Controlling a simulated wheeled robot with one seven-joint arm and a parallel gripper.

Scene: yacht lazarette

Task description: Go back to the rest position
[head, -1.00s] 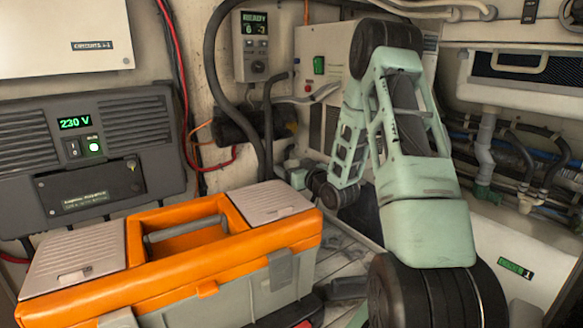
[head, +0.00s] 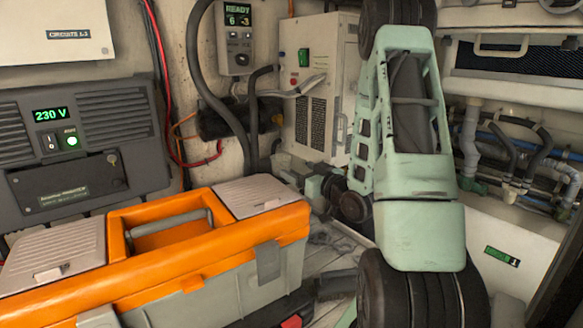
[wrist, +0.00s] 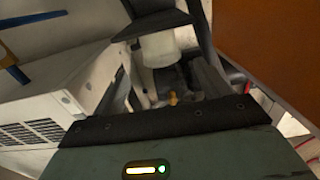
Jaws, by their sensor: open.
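My green arm stands bent in the right half of the head view, its upper joint at the top edge. Its far end reaches down behind the forearm. My gripper (head: 318,186) is small and partly hidden there, left of a dark round joint and beyond the orange toolbox. In the wrist view my gripper's green housing and dark bar (wrist: 160,120) fill the bottom, with a lit indicator. The gripper is open. I see nothing held in it. The fingertips are hard to make out.
The orange and grey toolbox (head: 270,262) stands at the front left. A 230 V unit (head: 95,185) is on the left wall. A white cabinet (head: 318,125) stands behind the arm. Pipes and hoses (head: 515,150) run at the right. Slatted floor shows between toolbox and arm.

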